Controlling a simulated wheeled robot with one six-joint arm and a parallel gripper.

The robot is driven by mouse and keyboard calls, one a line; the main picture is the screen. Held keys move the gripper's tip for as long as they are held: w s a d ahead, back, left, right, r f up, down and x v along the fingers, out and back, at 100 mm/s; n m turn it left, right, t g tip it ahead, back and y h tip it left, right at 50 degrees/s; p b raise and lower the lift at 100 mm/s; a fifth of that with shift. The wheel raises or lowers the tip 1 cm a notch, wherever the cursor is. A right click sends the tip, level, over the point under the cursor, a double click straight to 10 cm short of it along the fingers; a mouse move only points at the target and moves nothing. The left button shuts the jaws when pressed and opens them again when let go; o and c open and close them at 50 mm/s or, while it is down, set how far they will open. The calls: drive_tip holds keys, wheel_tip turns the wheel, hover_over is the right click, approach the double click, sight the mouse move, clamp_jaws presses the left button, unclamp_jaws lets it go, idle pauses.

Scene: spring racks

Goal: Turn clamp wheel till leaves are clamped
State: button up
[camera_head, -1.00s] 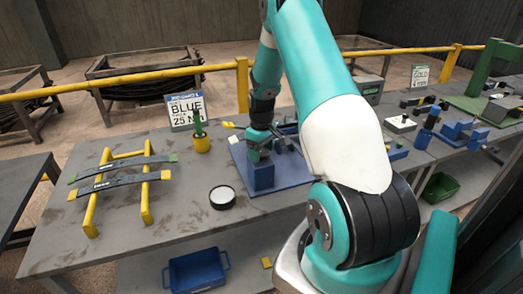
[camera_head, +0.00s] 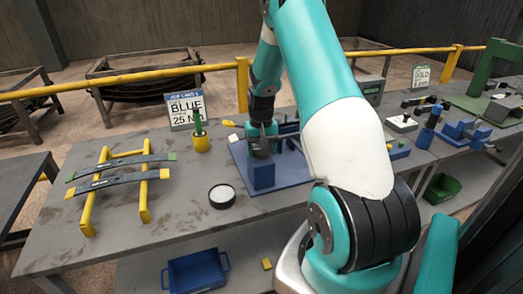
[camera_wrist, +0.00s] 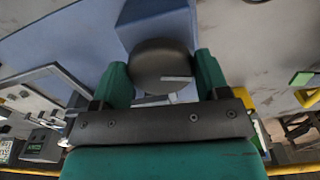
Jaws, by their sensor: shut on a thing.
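The clamp wheel is a dark round disc with a pale mark, seen in the wrist view (camera_wrist: 160,65). It sits between the two green fingers of my gripper (camera_wrist: 163,80), which is shut on it. In the head view my gripper (camera_head: 262,137) is at the blue clamp block (camera_head: 262,178) on the blue base plate (camera_head: 290,178). The block also shows in the wrist view (camera_wrist: 158,20). The leaves in the clamp are mostly hidden behind my arm, so I cannot tell whether they are clamped.
Two dark leaf springs (camera_head: 120,172) lie across a yellow rack (camera_head: 88,213) on the left. A black round dish (camera_head: 222,196), a yellow pot (camera_head: 201,143) and a "BLUE 25 N" sign (camera_head: 185,110) stand nearby. A blue bin (camera_head: 196,273) is below. The bench front left is clear.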

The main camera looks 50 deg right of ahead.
sight(261, 150)
drive_tip(key=shift+w+m, duration=0.1)
drive_tip(key=shift+m, duration=1.4)
drive_tip(key=shift+r, duration=0.1)
drive_tip(key=o, duration=0.9)
drive_tip(key=shift+b, duration=0.3)
wheel_tip(261, 150, up, 17)
drive_tip(key=b, duration=0.3)
drive_tip(key=shift+r, duration=0.15)
